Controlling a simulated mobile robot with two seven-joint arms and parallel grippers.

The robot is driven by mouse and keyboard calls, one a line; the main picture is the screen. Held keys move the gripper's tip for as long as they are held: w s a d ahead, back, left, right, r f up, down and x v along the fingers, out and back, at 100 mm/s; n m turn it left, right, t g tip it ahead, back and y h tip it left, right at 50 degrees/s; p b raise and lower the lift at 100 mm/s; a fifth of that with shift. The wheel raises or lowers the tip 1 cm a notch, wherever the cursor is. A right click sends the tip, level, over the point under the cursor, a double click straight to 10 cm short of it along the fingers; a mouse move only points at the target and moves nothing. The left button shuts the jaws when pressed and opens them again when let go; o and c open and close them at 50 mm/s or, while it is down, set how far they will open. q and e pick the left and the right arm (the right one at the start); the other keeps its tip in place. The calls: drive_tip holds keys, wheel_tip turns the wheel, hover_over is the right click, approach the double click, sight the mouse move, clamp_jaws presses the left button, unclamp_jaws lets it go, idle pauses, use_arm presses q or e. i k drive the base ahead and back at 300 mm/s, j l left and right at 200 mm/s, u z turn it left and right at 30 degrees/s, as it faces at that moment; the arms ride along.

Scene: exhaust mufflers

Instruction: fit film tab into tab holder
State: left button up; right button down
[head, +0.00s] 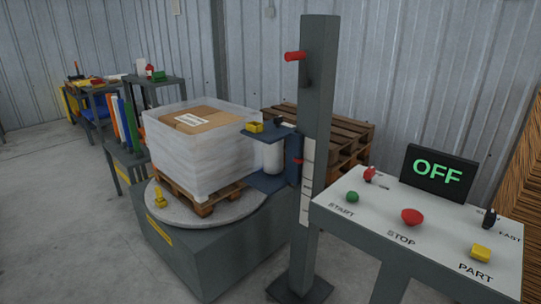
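A small yellow piece (255,127) sits on the upper plate of the film carriage (268,139), above a white film roll (272,157). A small yellow upright fitting (159,196) stands on the round turntable (218,226) at its left front edge. I cannot tell for sure which of these is the film tab and which the tab holder. A film-wrapped box (190,160) stands on a wooden pallet on the turntable. Neither of my grippers is in view.
A grey mast (316,130) with a red handle (295,56) carries the carriage. A control desk (340,212) stands front right, its screen (438,172) reading OFF. Pallets (330,130) are stacked behind. Shelves with tools (100,88) stand back left. Floor at front left is clear.

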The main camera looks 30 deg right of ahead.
sight(269, 180)
drive_tip(key=i+j, duration=0.25)
drive_tip(key=i, duration=0.25)
drive_tip(key=i+j, duration=0.25)
drive_tip(key=i, duration=0.3)
drive_tip(key=i+j, duration=0.25)
drive_tip(key=i, duration=0.25)
drive_tip(key=i+j, duration=0.3)
drive_tip(key=i, duration=0.25)
drive_tip(key=i+j, duration=0.25)
drive_tip(key=i, duration=0.25)
drive_tip(key=i+j, duration=0.25)
drive_tip(key=i, duration=0.3)
